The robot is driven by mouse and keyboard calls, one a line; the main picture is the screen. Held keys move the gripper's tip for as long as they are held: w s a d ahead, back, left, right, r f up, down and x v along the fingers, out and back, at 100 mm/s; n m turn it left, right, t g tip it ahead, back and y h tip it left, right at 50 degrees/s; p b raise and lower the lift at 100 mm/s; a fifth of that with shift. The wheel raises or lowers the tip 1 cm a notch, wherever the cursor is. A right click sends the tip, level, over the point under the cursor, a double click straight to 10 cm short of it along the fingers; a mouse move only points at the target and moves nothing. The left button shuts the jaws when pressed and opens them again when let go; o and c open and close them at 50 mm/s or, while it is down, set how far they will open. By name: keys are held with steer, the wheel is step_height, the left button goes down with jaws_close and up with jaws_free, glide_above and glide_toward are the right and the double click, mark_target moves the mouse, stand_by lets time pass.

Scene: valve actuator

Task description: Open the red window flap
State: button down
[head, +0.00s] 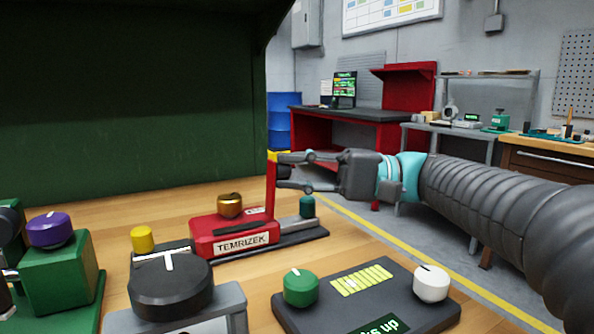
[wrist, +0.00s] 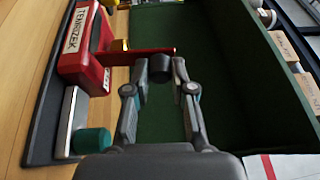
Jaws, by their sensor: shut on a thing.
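The red device labelled TEMRIZEK (head: 240,238) sits on the wooden table. Its red window flap (head: 271,185) stands upright at the device's right side, with a gold knob (head: 230,205) to its left. In the wrist view the flap (wrist: 140,53) shows edge-on, extending from the red housing (wrist: 85,62) past my fingertips. My gripper (head: 282,172) comes from the right and meets the flap's upper part. In the wrist view my gripper (wrist: 161,72) has its fingers on both sides of a dark round knob (wrist: 160,69) at the flap. The exact contact is partly hidden.
A teal cylinder (head: 307,207) stands on the device's base, below my gripper. In front are a box with green and white knobs (head: 365,300) and a large black dial (head: 170,288). A green panel (head: 130,100) rises behind. Open floor lies to the right.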

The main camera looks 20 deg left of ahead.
steer(key=c, duration=1)
jaws_free()
steer(key=shift+w+d, duration=0.1)
steer(key=v, duration=1.1)
steer(key=shift+w+d, duration=0.2)
steer(key=shift+d, duration=0.15)
